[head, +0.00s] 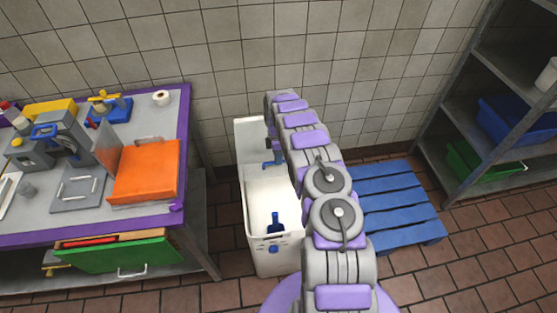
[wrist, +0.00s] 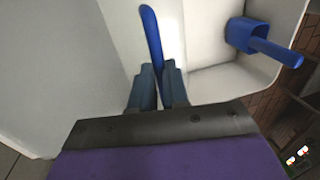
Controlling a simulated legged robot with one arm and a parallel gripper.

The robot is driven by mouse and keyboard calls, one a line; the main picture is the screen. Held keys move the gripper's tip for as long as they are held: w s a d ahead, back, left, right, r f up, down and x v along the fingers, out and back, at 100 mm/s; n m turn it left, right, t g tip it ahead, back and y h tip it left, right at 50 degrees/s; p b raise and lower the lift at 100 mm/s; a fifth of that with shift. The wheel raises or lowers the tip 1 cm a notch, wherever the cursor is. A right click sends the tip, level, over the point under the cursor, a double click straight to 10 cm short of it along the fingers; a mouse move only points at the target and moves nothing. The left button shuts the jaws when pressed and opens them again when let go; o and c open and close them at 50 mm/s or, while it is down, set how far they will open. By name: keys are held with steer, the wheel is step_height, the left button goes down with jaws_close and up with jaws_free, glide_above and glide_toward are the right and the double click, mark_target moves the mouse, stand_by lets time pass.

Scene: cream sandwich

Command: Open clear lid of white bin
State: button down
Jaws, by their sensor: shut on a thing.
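The white bin (head: 262,262) stands on the floor between the table and the blue pallet, its inside showing from above. A blue scoop (head: 275,222) lies in it and also shows in the wrist view (wrist: 243,35). My gripper (head: 272,163) is over the rear part of the bin, partly hidden by my arm. In the wrist view, my gripper (wrist: 159,68) is shut on a narrow blue handle (wrist: 151,35), which stands out against white surfaces. The clear lid itself is hard to make out, so I cannot tell its exact position.
A purple-edged table (head: 188,130) with an orange board (head: 147,172) and tools stands left. Its green drawer (head: 120,255) sticks out. A blue pallet (head: 400,205) lies right of the bin, before a metal shelf (head: 475,110). A tiled wall (head: 220,70) is behind.

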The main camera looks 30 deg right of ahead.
steer(key=shift+w, duration=0.1)
stand_by(0.3)
steer(key=c, duration=1.1)
jaws_free()
steer(key=shift+r, duration=0.1)
steer(key=shift+w+d+r+p, duration=0.2)
steer(key=shift+w+r+p, duration=0.3)
steer(key=shift+r, duration=2.3)
steer(key=shift+w+d+r+p, duration=0.15)
steer(key=shift+w+r+p, duration=0.35)
steer(key=shift+r, duration=2.25)
steer(key=shift+w+d+r+p, duration=0.25)
steer(key=shift+w+r, duration=0.4)
steer(key=shift+r, duration=2.15)
